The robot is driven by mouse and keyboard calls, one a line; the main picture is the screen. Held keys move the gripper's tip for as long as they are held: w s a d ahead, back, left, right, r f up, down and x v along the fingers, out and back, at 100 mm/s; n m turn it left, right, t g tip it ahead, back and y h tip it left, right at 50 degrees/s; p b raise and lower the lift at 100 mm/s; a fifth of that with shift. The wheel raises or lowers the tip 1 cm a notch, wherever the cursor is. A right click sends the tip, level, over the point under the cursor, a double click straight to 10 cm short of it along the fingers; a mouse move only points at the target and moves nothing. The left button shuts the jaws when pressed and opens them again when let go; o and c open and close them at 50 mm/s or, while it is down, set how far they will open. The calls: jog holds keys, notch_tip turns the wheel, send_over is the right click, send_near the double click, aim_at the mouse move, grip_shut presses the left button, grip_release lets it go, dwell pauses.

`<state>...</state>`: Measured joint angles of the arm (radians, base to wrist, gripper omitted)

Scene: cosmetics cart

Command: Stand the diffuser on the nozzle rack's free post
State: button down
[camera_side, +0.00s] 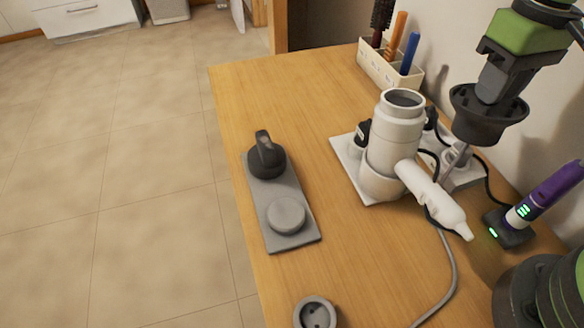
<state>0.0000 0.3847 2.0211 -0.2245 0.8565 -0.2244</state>
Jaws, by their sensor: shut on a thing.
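The diffuser (487,118), a dark grey bowl-shaped piece with a wide rim, is held up at the right by my gripper (494,88). My gripper is shut on it from above; the fingertips are partly hidden. The nozzle rack (276,189) is a grey plate lying left of the middle of the wooden top. Its far post bears a dark nozzle (264,156). Its near post (286,213), a light grey round stub, is bare. The diffuser is well to the right of the rack and apart from it.
A white hair dryer (393,140) stands upright on a white base between diffuser and rack, its cord (447,278) running forward. A white caddy (388,73) with brush and combs is behind. A purple clipper (543,195) is at right. A grey round cup (317,313) is in front.

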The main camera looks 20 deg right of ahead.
jog(key=shift+r, duration=0.1)
notch_tip(320, 180, up, 10)
jog(key=r, duration=0.1)
jog(key=a+n+t+y, duration=0.15)
jog(key=a+n, duration=0.45)
jog(key=a, duration=2.3)
notch_tip(320, 180, down, 14)
jog(key=shift+a, duration=0.3)
jog(key=shift+h, duration=0.25)
jog(key=shift+f, duration=2.8)
